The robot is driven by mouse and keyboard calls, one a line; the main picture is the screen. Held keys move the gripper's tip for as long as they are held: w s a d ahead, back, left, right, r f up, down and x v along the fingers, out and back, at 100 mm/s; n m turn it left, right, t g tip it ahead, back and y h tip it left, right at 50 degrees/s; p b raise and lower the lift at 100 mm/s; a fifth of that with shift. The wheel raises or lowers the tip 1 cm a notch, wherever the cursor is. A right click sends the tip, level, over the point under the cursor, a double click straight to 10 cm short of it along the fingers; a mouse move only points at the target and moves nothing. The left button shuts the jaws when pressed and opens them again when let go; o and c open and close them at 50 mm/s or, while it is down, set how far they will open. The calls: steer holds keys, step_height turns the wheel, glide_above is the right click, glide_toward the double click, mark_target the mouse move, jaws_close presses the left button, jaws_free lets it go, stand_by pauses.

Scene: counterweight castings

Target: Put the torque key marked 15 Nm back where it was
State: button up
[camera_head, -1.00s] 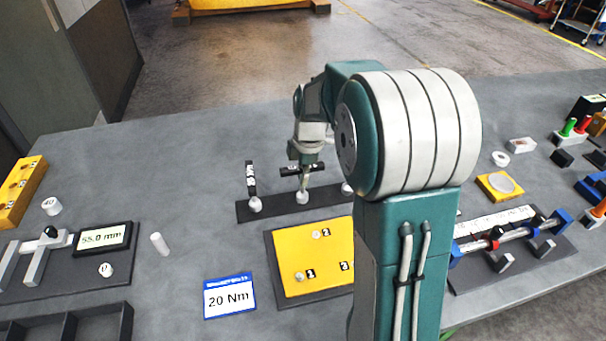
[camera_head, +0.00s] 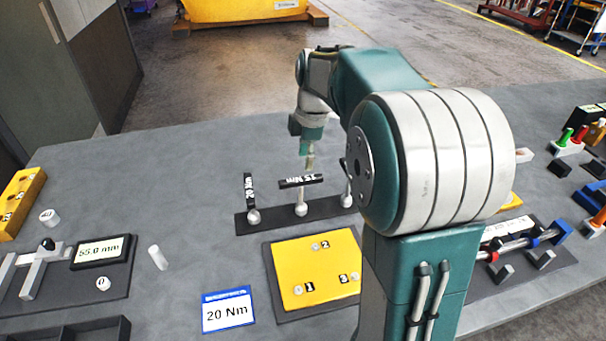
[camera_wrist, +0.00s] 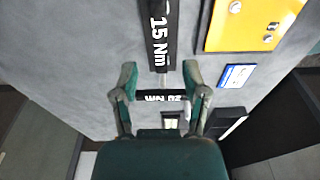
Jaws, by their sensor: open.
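The torque key marked 15 Nm (camera_head: 300,182) stands on the black rack (camera_head: 282,216), its dark handle across the top and its round silver foot on the middle of the rack. My gripper (camera_head: 309,160) is above and just behind its handle in the head view, apart from it. In the wrist view the 15 Nm handle (camera_wrist: 160,32) lies beyond my open, empty fingers (camera_wrist: 158,82). A second key marked 20 Nm (camera_head: 249,190) stands at the rack's left end. A third key (camera_head: 346,180) at the right end is partly hidden by my arm.
A yellow plate (camera_head: 312,265) with numbered pegs lies in front of the rack. A 55.0 mm display (camera_head: 101,252) and a white cylinder (camera_head: 158,257) are at left. The table behind the rack is clear.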

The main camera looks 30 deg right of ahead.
step_height(320, 180, up, 3)
steer(key=shift+s+d+f, duration=0.1)
steer(key=shift+d+f, duration=0.05)
steer(key=s+a+m+t, duration=0.1)
steer(key=s+a+m, duration=0.2)
steer(key=s+m, duration=0.2)
steer(key=s+a+m+t, duration=0.2)
steer(key=s+a+m, duration=0.2)
steer(key=s, duration=0.5)
steer(key=s+a+m+t+h, duration=0.1)
steer(key=s+a+m+t, duration=0.1)
steer(key=s+a+m, duration=0.2)
steer(key=s+f+m, duration=0.1)
steer(key=s+m, duration=0.1)
steer(key=s, duration=0.1)
steer(key=shift+s+m, duration=0.4)
